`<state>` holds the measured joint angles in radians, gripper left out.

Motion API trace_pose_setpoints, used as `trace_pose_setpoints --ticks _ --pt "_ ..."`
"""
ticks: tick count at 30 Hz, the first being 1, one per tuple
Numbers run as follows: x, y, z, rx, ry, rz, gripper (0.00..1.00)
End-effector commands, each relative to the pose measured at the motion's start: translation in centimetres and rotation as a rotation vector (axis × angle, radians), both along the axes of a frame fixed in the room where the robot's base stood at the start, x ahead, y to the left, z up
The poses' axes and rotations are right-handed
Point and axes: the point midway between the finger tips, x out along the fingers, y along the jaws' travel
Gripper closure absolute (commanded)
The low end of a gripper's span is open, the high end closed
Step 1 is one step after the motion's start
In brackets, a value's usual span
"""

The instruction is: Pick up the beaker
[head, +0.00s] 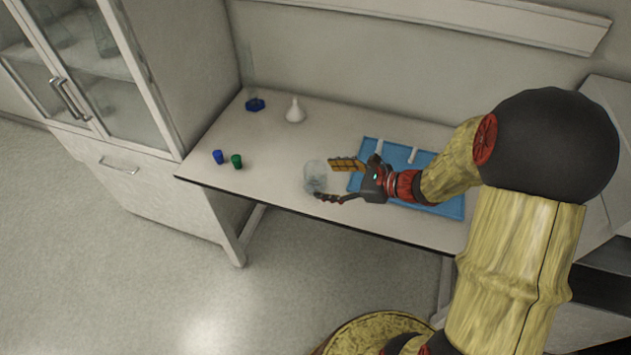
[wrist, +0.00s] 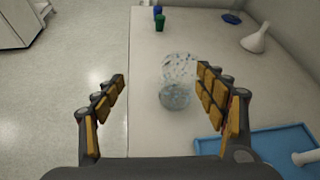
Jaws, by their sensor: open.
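The beaker (head: 315,177) is clear glass and stands upright on the white table, near the table's front edge. In the wrist view the beaker (wrist: 176,82) is ahead of my gripper, right of the middle and nearer the right finger. My gripper (head: 338,180) is open and empty, reaching in from the right with its fingers pointing at the beaker. In the wrist view the fingers of my gripper (wrist: 163,88) are spread wide. In the head view the fingertips are close to the beaker's right side; I cannot tell whether they touch it.
A blue tray (head: 440,203) with white items lies under and behind my gripper. A blue cup (head: 218,157) and a green cup (head: 236,161) stand at the left. A white flask (head: 295,110) and a blue-based cylinder (head: 255,104) stand at the back. The table between is clear.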

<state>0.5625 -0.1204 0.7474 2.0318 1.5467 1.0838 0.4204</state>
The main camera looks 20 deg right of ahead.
Motion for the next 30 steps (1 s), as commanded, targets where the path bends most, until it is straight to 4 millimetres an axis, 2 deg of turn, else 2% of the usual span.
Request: trace_pose_setpoints --ticks 1,3,7,24,30 --pt "0.5 -1.2 -1.0 0.041 0.017 -0.058 0.28" --pt "1.0 -2.2 -1.7 0.081 0.032 -0.114 0.28" --pt "1.8 -2.7 -2.5 0.112 0.040 -0.156 0.28" --pt "6.5 1.4 -4.7 0.111 0.039 -0.156 0.28" --pt "7.1 1.8 -4.8 0.111 0.038 -0.156 0.28"
